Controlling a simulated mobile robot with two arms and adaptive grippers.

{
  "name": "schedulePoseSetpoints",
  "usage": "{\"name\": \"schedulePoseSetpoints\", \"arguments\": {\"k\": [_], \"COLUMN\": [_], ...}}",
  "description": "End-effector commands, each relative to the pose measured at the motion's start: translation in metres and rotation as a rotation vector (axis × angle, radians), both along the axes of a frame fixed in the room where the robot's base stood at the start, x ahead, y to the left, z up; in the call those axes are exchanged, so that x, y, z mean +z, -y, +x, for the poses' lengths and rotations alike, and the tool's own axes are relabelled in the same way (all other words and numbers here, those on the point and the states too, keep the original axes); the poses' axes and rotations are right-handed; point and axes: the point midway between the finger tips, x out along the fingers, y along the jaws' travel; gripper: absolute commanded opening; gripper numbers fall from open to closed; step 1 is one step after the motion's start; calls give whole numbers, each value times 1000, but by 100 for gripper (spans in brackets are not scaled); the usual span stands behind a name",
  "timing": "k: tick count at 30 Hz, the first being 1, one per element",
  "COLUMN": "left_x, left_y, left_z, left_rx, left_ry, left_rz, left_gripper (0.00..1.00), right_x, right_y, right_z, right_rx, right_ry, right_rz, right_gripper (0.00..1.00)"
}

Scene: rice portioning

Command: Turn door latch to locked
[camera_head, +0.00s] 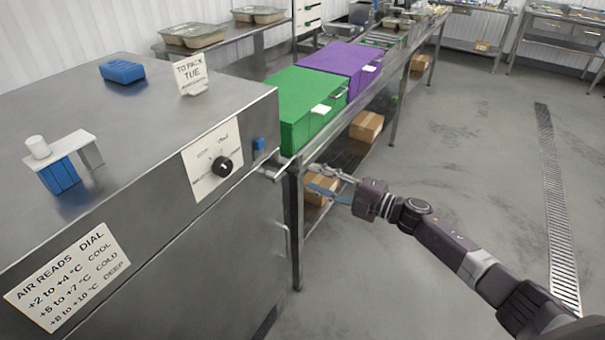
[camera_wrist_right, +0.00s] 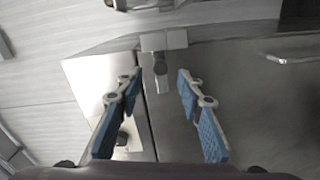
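The door latch (camera_head: 272,170) is a small metal piece at the front right corner of the steel cabinet (camera_head: 215,235). In the right wrist view the latch (camera_wrist_right: 163,42) is a pale block with a short dark lever pointing down between my fingers, across the seam beside the door. My right gripper (camera_head: 313,177) is open just right of the latch. The right wrist view shows its two blue-padded fingers (camera_wrist_right: 159,80) apart, one each side of the lever, with nothing gripped. I cannot tell whether they touch it. My left gripper is not in view.
A dial panel (camera_head: 212,158) and a small blue piece (camera_head: 258,144) are on the cabinet front. The door handle (camera_head: 283,240) is below the latch. Green (camera_head: 305,105) and purple (camera_head: 343,62) boxes stand on the bench behind. The floor (camera_head: 460,130) at right is clear.

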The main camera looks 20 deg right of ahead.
Motion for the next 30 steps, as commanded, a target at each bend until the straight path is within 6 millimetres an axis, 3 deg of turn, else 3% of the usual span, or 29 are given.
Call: {"name": "schedulePoseSetpoints", "arguments": {"k": [4,10,30], "left_x": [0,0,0], "left_y": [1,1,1], "left_z": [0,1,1], "left_rx": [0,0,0], "left_ry": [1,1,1], "left_rz": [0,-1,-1], "left_gripper": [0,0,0], "right_x": [-1,0,-6], "right_y": [17,29,33], "right_z": [-22,-38,-40], "right_rx": [1,0,-14], "right_ry": [-2,0,-12], "right_rz": [-2,2,12], "right_gripper": [35,35,35]}}
